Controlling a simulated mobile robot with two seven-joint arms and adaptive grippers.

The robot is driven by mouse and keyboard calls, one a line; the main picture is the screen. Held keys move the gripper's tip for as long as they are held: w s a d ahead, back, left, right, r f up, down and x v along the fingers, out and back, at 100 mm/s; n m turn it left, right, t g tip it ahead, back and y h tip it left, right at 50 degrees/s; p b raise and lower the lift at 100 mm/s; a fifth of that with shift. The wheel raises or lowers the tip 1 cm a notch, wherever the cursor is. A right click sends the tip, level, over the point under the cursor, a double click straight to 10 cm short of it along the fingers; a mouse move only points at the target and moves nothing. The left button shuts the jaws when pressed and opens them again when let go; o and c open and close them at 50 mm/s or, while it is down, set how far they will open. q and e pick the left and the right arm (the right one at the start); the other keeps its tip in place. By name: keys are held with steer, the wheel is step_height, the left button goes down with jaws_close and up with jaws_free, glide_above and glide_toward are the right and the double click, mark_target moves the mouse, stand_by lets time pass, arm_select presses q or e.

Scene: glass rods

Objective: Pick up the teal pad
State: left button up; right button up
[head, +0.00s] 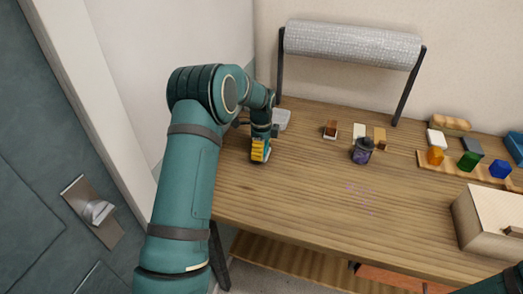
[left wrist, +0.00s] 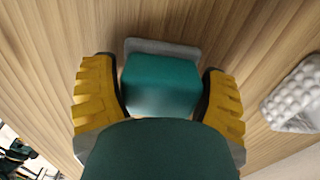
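The teal pad (left wrist: 160,85) shows in the left wrist view as a block with a grey piece (left wrist: 160,47) at its far side, over the wooden table. My left gripper (left wrist: 158,74) has one yellow finger on each side of the pad, with narrow gaps near the fingertips. It looks open around the pad; contact is hard to make out. In the head view my left gripper (head: 260,150) points down at the left part of the table, and the pad is hidden by it there. My right gripper is out of view.
A pale bumpy tray (head: 282,119) lies behind my left gripper. A dark purple jar (head: 362,151) and small blocks (head: 379,137) stand mid-table. A board with coloured pieces (head: 450,172) and a pale box (head: 488,222) are at right. A roll (head: 350,45) hangs behind.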

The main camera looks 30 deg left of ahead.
arm_select(q)
steer(key=c, duration=0.5)
steer(key=shift+o, duration=0.2)
step_height(320, 180, up, 10)
steer(key=shift+r+p, duration=0.1)
steer(key=shift+p, duration=0.95)
steer(key=shift+o, duration=1.3)
steer(key=shift+c, duration=1.4)
